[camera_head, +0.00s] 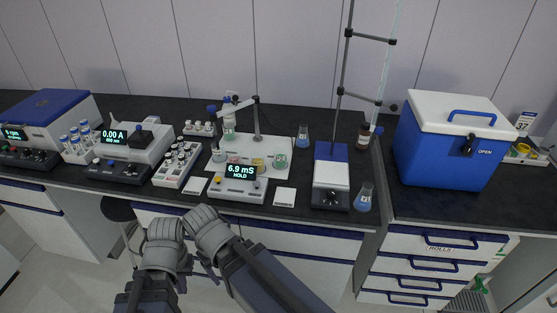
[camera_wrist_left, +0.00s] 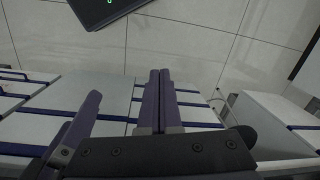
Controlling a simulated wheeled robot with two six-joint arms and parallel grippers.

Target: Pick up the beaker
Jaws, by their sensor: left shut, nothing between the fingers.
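In the head view, several small open vessels stand on the white plate of the conductivity meter: a clear one (camera_head: 220,155), an orange one (camera_head: 258,164) and a green one (camera_head: 280,160). I cannot tell for sure which is the beaker. My left gripper (camera_wrist_left: 160,72) is shut and empty in the left wrist view, over the floor and drawer fronts. In the head view my arms are low in front of the bench, below and apart from the vessels; the fingers are hard to make out there. My right gripper's fingers do not show clearly.
The conductivity meter (camera_head: 236,191) reads 6.9 mS. Blue-liquid flasks stand at the bench front (camera_head: 364,199) and further back (camera_head: 303,138), near a stirrer (camera_head: 331,180) with a tall stand. A blue cooler (camera_head: 445,150) is at right. Vial racks (camera_head: 178,165) and instruments fill the left.

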